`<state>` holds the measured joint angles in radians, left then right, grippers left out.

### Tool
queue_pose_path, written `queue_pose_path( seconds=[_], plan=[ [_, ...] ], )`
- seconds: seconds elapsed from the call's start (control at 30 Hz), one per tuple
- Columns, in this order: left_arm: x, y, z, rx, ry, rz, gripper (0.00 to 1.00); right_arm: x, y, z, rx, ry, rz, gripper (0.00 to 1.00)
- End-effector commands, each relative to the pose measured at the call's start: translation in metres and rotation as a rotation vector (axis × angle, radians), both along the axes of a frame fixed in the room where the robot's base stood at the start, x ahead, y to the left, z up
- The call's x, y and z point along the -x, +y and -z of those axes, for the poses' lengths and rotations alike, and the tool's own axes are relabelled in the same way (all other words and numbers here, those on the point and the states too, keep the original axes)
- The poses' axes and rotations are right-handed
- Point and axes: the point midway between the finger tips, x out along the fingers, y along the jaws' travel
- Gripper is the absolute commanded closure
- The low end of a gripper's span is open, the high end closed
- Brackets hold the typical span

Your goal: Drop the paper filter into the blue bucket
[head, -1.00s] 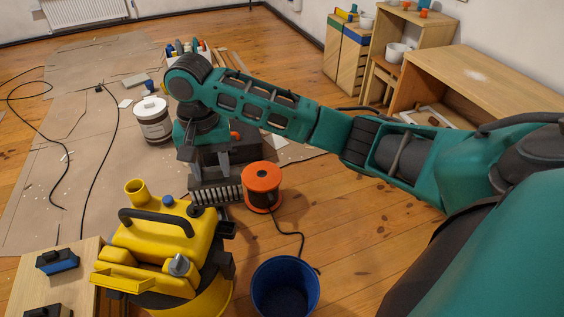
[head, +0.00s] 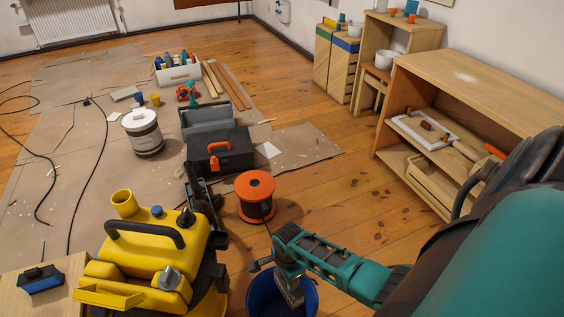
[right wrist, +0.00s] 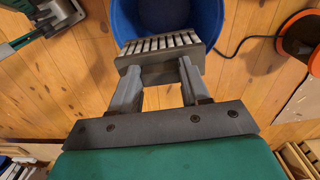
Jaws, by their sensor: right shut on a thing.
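The paper filter (right wrist: 160,45) is a grey block with pale pleats. My right gripper (right wrist: 158,75) is shut on it in the right wrist view, with a finger at each side. The blue bucket (head: 261,300) stands on the floor at the bottom of the head view. It also shows at the top of the right wrist view (right wrist: 215,22). In the head view my right gripper points down over the bucket, with the filter (head: 293,293) at its opening. How far the filter is below the rim is hard to tell. My left gripper is not clearly in view.
A yellow vacuum (head: 150,245) stands left of the bucket, and an orange cable reel (head: 255,197) behind it. A black toolbox (head: 222,152) and a white tub (head: 143,132) stand on the cardboard. A wooden shelf (head: 470,95) is at right. Floor between reel and shelf is clear.

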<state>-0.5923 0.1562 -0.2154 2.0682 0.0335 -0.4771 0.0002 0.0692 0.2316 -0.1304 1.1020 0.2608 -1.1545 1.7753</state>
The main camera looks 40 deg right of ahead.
Motion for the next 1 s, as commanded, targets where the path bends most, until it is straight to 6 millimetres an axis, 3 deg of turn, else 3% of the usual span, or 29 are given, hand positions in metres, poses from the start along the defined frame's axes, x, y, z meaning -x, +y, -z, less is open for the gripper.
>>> queue_pose_path(
  seconds=[0.33, 0.6, 0.97, 1.0],
  plan=[
    [0.001, -0.005, 0.040, 0.009, 0.019, 0.006, 0.57, 0.000, 0.000, 0.040, 0.001, 0.000, -0.002, 1.00],
    [-0.005, -0.017, 0.038, 0.034, 0.009, 0.019, 0.57, 0.000, 0.000, 0.056, 0.000, -0.001, -0.003, 1.00],
    [-0.007, -0.018, 0.033, 0.037, 0.001, 0.023, 0.57, 0.000, 0.000, 0.057, 0.000, 0.000, -0.003, 1.00],
    [-0.007, -0.018, 0.033, 0.037, 0.001, 0.023, 0.57, 0.000, 0.000, 0.057, 0.000, 0.000, -0.003, 0.52]
  ],
)
